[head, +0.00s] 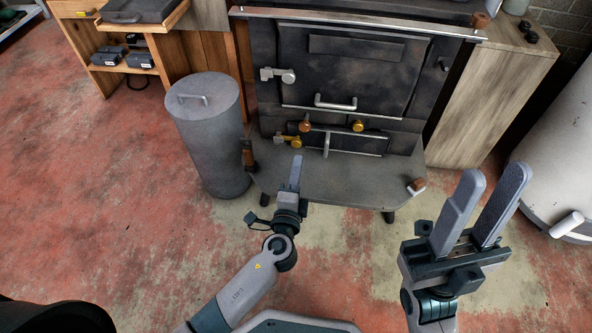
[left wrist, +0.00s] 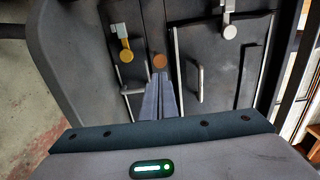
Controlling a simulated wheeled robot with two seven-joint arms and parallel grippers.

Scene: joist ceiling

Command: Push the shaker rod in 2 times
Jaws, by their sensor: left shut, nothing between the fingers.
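The shaker rod appears to be the rod ending in the round copper-brown knob (head: 305,126) on the stove front, just below the large door; I cannot see how far it stands out. In the left wrist view the same knob (left wrist: 160,61) lies just beyond my fingertips. My left gripper (head: 296,159) is shut and empty, its fingers pointing at the stove front. In the left wrist view its fingertips (left wrist: 160,78) overlap the knob's lower edge; I cannot tell whether they touch. My right gripper (head: 495,172) is open and empty, at the right, away from the stove.
A brass latch knob (head: 296,142) sits close below the copper one, and another brass knob (head: 357,125) to its right. A door handle (head: 336,105) juts out above. A grey cylindrical bin (head: 212,140) stands left of the stove. A hearth plate (head: 345,180) extends below.

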